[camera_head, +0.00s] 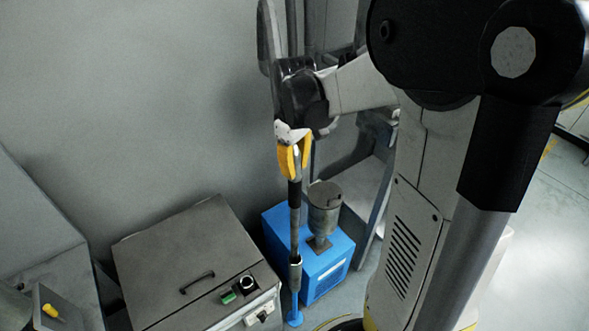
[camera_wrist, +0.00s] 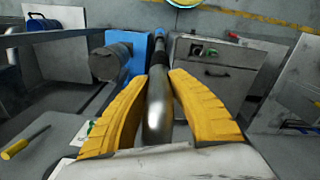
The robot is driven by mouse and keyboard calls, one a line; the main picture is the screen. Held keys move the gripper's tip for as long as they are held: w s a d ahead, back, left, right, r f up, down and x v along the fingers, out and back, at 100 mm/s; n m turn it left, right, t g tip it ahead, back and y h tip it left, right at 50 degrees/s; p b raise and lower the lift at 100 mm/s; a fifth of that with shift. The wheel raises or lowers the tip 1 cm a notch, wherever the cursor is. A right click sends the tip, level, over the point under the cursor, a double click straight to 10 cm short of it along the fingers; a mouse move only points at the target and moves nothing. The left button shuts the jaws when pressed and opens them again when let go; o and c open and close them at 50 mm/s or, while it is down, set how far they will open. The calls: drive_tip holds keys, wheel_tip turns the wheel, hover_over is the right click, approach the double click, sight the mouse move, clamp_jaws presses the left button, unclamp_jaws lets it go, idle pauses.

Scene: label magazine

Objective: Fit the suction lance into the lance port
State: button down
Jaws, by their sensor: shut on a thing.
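My gripper (camera_head: 291,172), with yellow fingers, is shut on the upper part of the suction lance (camera_head: 295,235). The lance is a long, near-upright rod with a dark grip, metal sections and a blue lower end. In the wrist view, its bare metal (camera_wrist: 158,105) runs between the yellow fingers (camera_wrist: 155,90) to a dark section and a blue far end. In the head view, the lower end shows between the grey cabinet and the blue box; I cannot tell whether it touches anything. A dark round fitting (camera_head: 247,283) sits on the cabinet; I cannot tell whether it is the lance port.
The grey cabinet (camera_head: 185,258) has a lid handle and a green part. The blue box (camera_head: 328,270) carries a grey canister (camera_head: 325,205), close beside the lance. A grey wall stands behind. A yellow-handled tool (camera_head: 49,310) lies at lower left. Open floor (camera_head: 545,230) is at right.

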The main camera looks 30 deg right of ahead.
sight(294, 148)
wheel_tip(294, 148, up, 9)
drive_tip(key=p, duration=0.5)
drive_tip(key=shift+p, duration=0.4)
